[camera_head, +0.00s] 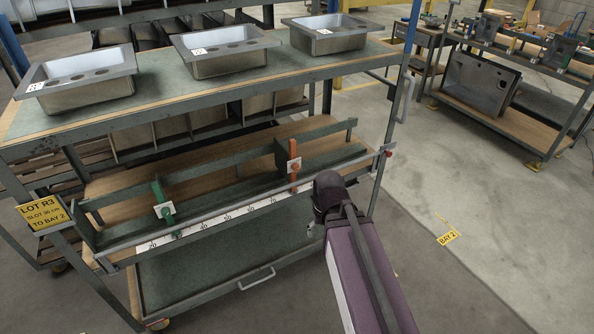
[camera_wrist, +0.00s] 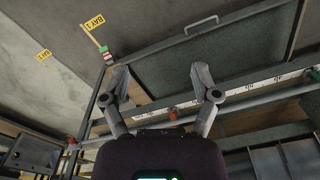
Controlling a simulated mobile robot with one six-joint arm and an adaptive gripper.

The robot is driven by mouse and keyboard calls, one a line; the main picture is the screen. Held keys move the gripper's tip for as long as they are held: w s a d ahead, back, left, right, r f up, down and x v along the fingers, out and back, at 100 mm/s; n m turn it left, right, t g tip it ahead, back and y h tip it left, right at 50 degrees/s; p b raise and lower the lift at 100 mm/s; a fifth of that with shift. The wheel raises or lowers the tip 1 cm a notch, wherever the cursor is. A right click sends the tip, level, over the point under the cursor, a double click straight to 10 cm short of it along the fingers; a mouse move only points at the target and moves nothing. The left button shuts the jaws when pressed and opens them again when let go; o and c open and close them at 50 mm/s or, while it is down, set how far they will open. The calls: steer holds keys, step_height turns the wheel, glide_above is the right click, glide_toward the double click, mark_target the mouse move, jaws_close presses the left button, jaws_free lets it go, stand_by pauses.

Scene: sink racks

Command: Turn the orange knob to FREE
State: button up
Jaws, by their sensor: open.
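The orange knob (camera_head: 293,160), a narrow upright orange handle with a white plate, is on the front rail of the middle shelf, right of centre in the head view. In the wrist view a small orange part (camera_wrist: 173,114), apparently the same knob, shows between and beyond the finger bases, partly hidden. My gripper (camera_wrist: 160,78) is open, its two fingers spread and nothing between the tips. In the head view the dark end of my arm is just right of and in front of the orange knob; the fingers are mostly hidden. I cannot read any FREE marking.
A green handle (camera_head: 163,207) is farther left on the same rail, above a numbered white scale (camera_head: 215,223). A red knob (camera_head: 388,153) is at the rail's right end. Steel sinks (camera_head: 222,52) stand on the top shelf, above the rail. Open floor lies right of the rack.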

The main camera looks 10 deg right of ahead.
steer(key=w+a+f+m+t+y+b, duration=0.3)
steer(key=w+m+t+y+b, duration=0.1)
steer(key=w+m+b, duration=0.25)
steer(key=w+a+f+m+t+y+b, duration=0.3)
steer(key=w+f+m+b, duration=0.15)
steer(key=w+b, duration=0.25)
steer(key=w+d+m+t+h+b, duration=0.1)
steer(key=w+d+m+t+b, duration=0.8)
steer(key=m, duration=0.9)
steer(key=w+b, duration=0.1)
steer(key=b, duration=0.1)
steer(key=shift+d+r+m+t+h+b, duration=0.15)
steer(key=shift+r+m+t+h+b, duration=0.15)
steer(key=shift+t, duration=0.1)
steer(key=shift+w, duration=0.15)
